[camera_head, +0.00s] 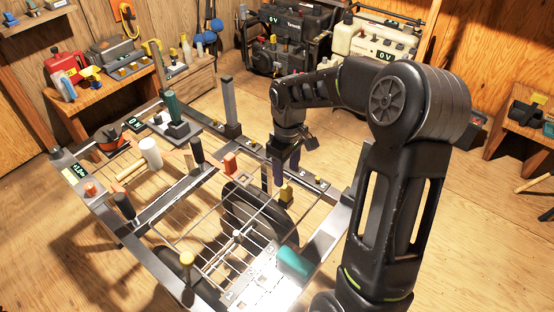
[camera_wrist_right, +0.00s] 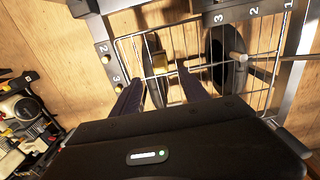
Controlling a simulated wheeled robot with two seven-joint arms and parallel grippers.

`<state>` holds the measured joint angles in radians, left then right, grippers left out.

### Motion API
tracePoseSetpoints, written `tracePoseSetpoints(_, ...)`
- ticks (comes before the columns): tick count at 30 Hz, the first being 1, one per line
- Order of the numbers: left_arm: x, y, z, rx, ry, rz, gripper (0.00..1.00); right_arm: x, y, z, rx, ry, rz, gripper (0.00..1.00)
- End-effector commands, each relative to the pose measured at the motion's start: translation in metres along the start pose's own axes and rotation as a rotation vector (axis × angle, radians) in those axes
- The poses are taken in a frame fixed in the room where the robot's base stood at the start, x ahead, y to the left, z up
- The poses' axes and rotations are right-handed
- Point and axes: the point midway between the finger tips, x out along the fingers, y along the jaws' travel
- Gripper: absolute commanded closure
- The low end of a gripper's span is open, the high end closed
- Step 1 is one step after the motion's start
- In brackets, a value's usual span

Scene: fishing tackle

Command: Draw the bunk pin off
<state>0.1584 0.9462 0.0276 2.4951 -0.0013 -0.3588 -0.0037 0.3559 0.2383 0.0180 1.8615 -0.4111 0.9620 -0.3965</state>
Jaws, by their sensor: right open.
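A yellow-topped pin (camera_head: 286,192), which looks like the bunk pin, stands at the right side of the metal trailer frame (camera_head: 330,232). Its yellow head (camera_wrist_right: 161,60) also shows in the right wrist view, just beyond and between the two dark fingers. My right gripper (camera_head: 278,172) is open, pointing down close to the pin; I cannot tell whether a finger touches it. In the wrist view the right gripper (camera_wrist_right: 161,80) holds nothing visible. A second yellow-topped pin (camera_head: 187,259) stands at the frame's near left. My left gripper is not in view.
A wire grid and a dark wheel (camera_head: 252,215) lie inside the frame. A red block (camera_head: 230,163), a teal cylinder (camera_head: 295,262), a white-headed mallet (camera_head: 150,152) and upright posts (camera_head: 230,108) are around it. Open wooden floor lies right of my arm.

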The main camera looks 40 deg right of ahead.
Motion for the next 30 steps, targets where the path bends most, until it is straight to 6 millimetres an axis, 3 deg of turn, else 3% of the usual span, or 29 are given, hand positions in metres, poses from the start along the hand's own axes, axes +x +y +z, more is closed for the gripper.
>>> tracePoseSetpoints(11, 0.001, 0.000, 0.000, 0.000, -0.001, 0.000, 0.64, 0.005, 0.000, 0.000, 0.000, -0.002, -0.001, 0.47)
tracePoseSetpoints(24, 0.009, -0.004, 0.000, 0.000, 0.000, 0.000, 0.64, 0.062, -0.001, 0.000, 0.001, -0.002, -0.002, 0.47)
tracePoseSetpoints(30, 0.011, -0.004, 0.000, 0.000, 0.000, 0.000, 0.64, 0.077, 0.000, 0.000, 0.000, -0.001, -0.001, 0.47)
